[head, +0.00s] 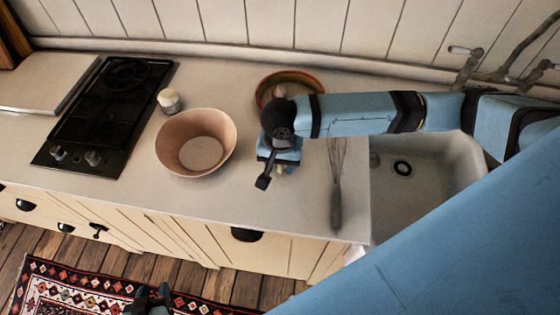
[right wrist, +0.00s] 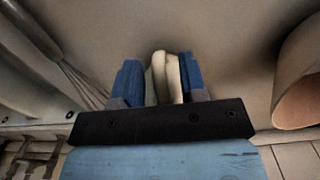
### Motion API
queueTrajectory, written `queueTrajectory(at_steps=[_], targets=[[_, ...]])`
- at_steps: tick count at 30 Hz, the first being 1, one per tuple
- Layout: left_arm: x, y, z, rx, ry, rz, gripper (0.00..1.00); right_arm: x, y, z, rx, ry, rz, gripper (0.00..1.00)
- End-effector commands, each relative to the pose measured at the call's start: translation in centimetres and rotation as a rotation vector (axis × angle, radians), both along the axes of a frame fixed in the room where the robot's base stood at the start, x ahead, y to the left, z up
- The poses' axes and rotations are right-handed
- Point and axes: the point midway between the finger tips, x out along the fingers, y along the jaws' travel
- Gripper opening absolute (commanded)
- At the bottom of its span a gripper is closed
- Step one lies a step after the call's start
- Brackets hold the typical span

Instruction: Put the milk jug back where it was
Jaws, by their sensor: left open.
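A small cream thing (right wrist: 166,78), which I take to be the milk jug, sits between the two blue fingers of my right gripper (right wrist: 163,80). The fingers press close on both its sides. In the head view my right gripper (head: 276,172) is low over the counter, right of the pink bowl, and hides most of the jug; only a pale bit shows beside the fingers. I cannot tell whether the jug touches the counter. My left gripper (head: 150,300) is open and empty at the bottom edge, over the floor and rug.
A pink bowl (head: 177,150) stands left of my right gripper, a small white pot (head: 169,102) behind it. A black hob (head: 105,115) is at left. A brown-rimmed dish (head: 270,82) is behind my wrist. A whisk (head: 336,200) lies beside the sink (head: 425,195).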

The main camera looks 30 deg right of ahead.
Motion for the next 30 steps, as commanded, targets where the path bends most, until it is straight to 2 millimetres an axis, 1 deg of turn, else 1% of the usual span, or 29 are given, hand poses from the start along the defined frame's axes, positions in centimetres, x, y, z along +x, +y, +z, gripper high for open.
queueTrajectory(at_steps=[5,8,11,18,21,25,30], targets=[[0.0,0.0,-0.1,0.001,0.000,0.001,0.43,0.0,0.0,0.0,-0.001,-0.001,0.000,0.39],[0.0,0.0,-0.2,0.001,0.000,0.001,0.43,0.0,0.0,0.7,0.000,-0.001,0.001,0.39],[0.0,0.0,-0.3,-0.001,0.001,0.001,0.43,0.0,0.0,2.2,0.001,-0.002,0.001,0.39],[0.0,0.0,-0.4,-0.001,0.001,0.001,0.43,0.0,0.1,7.5,0.003,-0.003,0.001,0.39],[0.0,0.0,-0.4,-0.001,0.001,0.001,0.43,0.0,0.0,9.4,0.002,-0.003,0.001,0.39],[0.0,0.0,-0.3,-0.001,0.000,0.000,0.43,0.0,0.1,11.2,0.002,-0.001,0.001,0.39],[0.0,-0.1,-0.3,-0.001,0.000,0.000,0.43,0.0,0.0,12.2,0.000,0.000,0.000,0.39]])
